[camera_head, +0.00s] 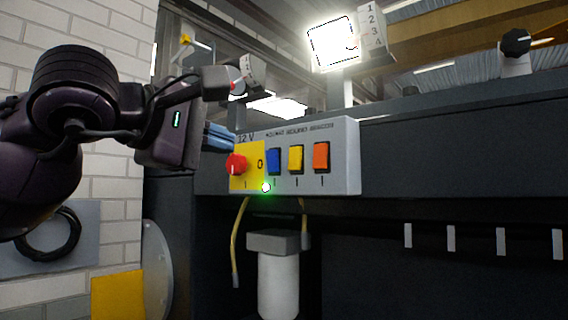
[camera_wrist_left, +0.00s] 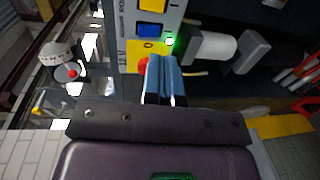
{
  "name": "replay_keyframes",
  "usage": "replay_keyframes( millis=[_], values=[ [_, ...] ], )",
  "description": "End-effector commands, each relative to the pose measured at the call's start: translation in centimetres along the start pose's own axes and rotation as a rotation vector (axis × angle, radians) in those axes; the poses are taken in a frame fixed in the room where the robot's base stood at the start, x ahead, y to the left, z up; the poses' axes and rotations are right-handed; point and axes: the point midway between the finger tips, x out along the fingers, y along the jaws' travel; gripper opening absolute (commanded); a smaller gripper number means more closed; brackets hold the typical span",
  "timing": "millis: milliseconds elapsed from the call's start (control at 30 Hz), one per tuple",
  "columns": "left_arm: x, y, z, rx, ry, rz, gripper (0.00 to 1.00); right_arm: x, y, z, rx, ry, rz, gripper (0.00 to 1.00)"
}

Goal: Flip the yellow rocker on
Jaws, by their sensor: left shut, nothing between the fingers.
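The yellow rocker (camera_head: 296,158) sits on the grey switch panel (camera_head: 346,160), between a blue rocker (camera_head: 274,161) and an orange-red rocker (camera_head: 321,156). In the left wrist view the yellow rocker (camera_wrist_left: 152,5) is at the top edge, beyond the blue rocker (camera_wrist_left: 150,31). My left gripper (camera_head: 228,138) is shut and empty, with blue fingers in front of the panel's left end. In the left wrist view its fingertips (camera_wrist_left: 162,62) point at the red knob (camera_wrist_left: 143,65) and partly cover it. Whether they touch it I cannot tell. My right gripper is not in view.
A red rotary knob (camera_head: 236,164) on a yellow plate is left of the rockers. A green light (camera_head: 266,187) glows below. A white cylinder (camera_head: 278,280) and yellow cables hang under the panel. A bright lamp (camera_head: 333,45) stands above. Brick wall is at left.

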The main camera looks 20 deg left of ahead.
Motion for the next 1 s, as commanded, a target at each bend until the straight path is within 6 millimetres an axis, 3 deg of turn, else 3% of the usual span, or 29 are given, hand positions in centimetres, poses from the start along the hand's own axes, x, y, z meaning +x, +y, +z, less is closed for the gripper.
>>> replay_keyframes(
  millis=[367, 600, 1000],
  values=[
    [0.8, 0.0, 0.1, -0.004, -0.005, -0.002, 0.0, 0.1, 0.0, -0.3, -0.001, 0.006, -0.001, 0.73],
    [4.3, 0.1, 0.1, -0.004, -0.005, -0.002, 0.0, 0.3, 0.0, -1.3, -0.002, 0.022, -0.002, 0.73],
    [11.1, 0.1, 0.1, -0.004, -0.004, -0.001, 0.0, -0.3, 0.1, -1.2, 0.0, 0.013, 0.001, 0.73]
  ],
)
